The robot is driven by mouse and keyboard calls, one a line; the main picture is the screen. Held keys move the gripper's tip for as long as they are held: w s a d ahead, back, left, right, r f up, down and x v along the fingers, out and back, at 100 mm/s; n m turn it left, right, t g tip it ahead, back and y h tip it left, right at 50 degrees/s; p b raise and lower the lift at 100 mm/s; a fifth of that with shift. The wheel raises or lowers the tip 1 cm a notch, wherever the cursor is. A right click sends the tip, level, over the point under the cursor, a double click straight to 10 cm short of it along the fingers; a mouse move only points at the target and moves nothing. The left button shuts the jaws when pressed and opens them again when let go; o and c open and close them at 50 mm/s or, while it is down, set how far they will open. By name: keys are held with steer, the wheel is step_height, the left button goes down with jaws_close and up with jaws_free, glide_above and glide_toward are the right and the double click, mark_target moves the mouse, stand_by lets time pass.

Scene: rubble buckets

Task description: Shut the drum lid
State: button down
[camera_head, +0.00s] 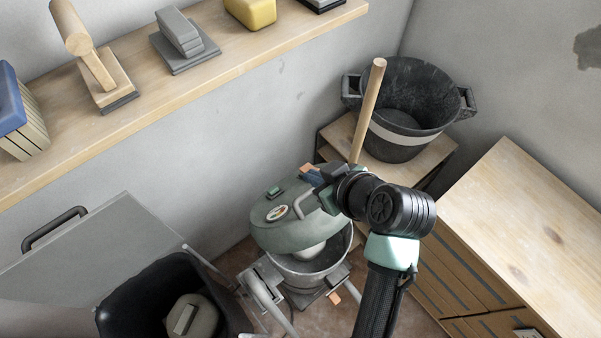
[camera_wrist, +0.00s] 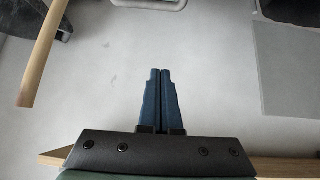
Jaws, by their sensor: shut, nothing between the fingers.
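The drum (camera_head: 300,285) is a round metal tub on a stand at the bottom middle of the head view. Its grey-green lid (camera_head: 275,232) has a round dial label and a pale bar handle. The lid is tilted open, and the drum's inside shows beneath its front and right edge. My gripper (camera_head: 314,177) is at the lid's upper right edge, with its blue fingers shut and empty. I cannot tell whether they touch the lid. The wrist view shows the shut fingers (camera_wrist: 160,75) against the grey wall.
A black bin (camera_head: 135,310) with its grey lid (camera_head: 95,255) raised stands at left. A black bucket (camera_head: 390,148) and a wooden pole (camera_head: 368,110) are behind my arm. A wooden cabinet (camera_head: 530,215) stands at right. A shelf (camera_head: 130,105) with tools runs along the wall.

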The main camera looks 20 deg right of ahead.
steer(key=s, duration=0.2)
steer(key=p, duration=0.2)
glide_above(300, 201)
steer(key=w, duration=0.2)
step_height(300, 201, down, 8)
steer(key=shift+s+a+f+g+p, duration=0.1)
steer(key=shift+s+f+g+p, duration=0.15)
steer(key=shift+f, duration=0.25)
steer(key=shift+s+f+g+p, duration=0.2)
steer(key=shift+s+f, duration=0.15)
steer(key=shift+f, duration=0.15)
steer(key=shift+s+f, duration=0.4)
steer(key=shift+f, duration=0.25)
steer(key=shift+f, duration=0.1)
